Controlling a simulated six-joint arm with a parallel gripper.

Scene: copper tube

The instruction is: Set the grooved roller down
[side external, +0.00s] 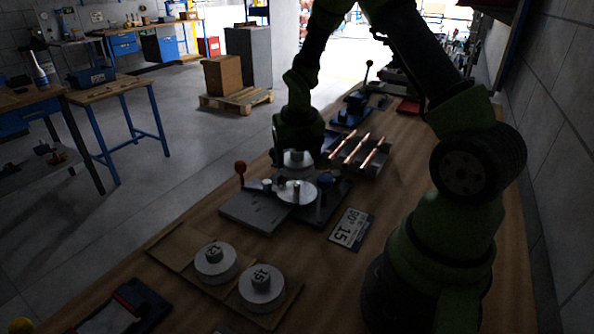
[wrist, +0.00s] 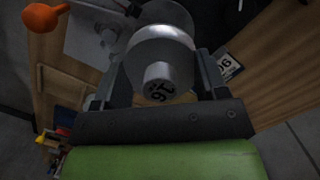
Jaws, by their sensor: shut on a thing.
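My gripper (side external: 296,150) is shut on a grey metal grooved roller (side external: 297,160) and holds it over the bending fixture (side external: 262,208). In the wrist view the roller (wrist: 163,48) sits between the two fingers, with its hub and a number, apparently 16, facing the camera. Below it in the side view is a pale round disc (side external: 297,193) with a short upright post on the fixture. A gap seems to show between roller and disc. The roller's underside is hidden in the wrist view.
Two rollers, marked 12 (side external: 215,262) and 15 (side external: 261,287), stand on a wooden board. An orange-knobbed lever (side external: 240,168) rises at the fixture's left. A number card (side external: 351,229) lies at its right. Copper tubes (side external: 357,150) rest on a rack behind.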

